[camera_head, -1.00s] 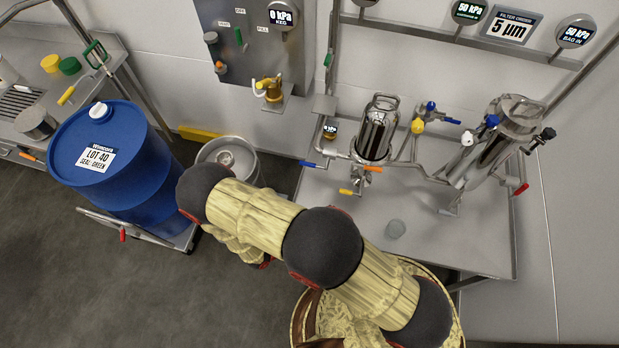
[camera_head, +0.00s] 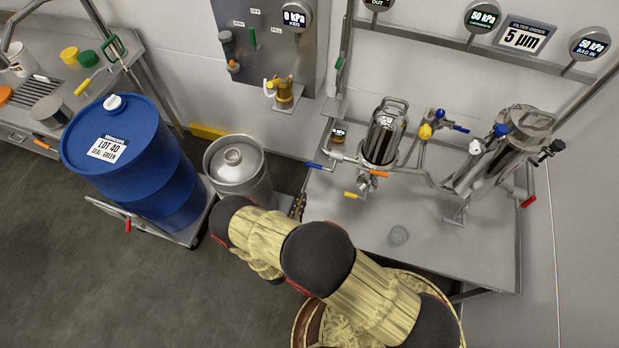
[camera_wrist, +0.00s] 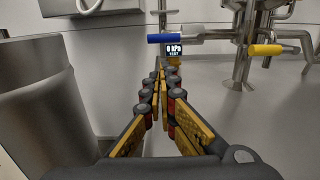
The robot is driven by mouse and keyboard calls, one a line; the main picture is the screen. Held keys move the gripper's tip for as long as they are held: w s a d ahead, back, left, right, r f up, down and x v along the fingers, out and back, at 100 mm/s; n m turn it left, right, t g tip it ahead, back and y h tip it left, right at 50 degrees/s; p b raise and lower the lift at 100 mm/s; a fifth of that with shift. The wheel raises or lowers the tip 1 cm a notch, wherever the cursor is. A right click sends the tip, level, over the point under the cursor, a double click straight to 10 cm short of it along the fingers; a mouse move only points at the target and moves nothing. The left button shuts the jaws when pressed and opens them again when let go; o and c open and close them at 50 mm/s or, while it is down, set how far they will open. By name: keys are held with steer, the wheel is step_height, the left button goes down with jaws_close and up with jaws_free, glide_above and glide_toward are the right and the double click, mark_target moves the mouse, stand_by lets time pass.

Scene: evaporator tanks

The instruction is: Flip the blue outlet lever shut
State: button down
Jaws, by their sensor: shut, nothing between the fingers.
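A blue lever (camera_head: 319,166) sticks out to the left at the left end of the pipework on the steel table. In the wrist view the blue lever (camera_wrist: 176,38) lies level across the picture, just beyond and above my fingertips. A second blue lever (camera_head: 455,128) is on a valve behind, between the two filter housings; no readable label shows which one is the outlet. My gripper (camera_wrist: 160,66) is shut and empty, pointing toward the first lever and apart from it. In the head view my arm mostly hides the gripper (camera_head: 299,206).
A yellow lever (camera_head: 355,195) and an orange lever (camera_head: 379,173) sit near the left filter housing (camera_head: 383,138). A steel keg (camera_head: 238,168) and a blue drum (camera_head: 135,165) stand left of the table (camera_head: 450,235).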

steer(key=b+x, duration=0.2)
steer(key=x, duration=0.8)
stand_by(0.3)
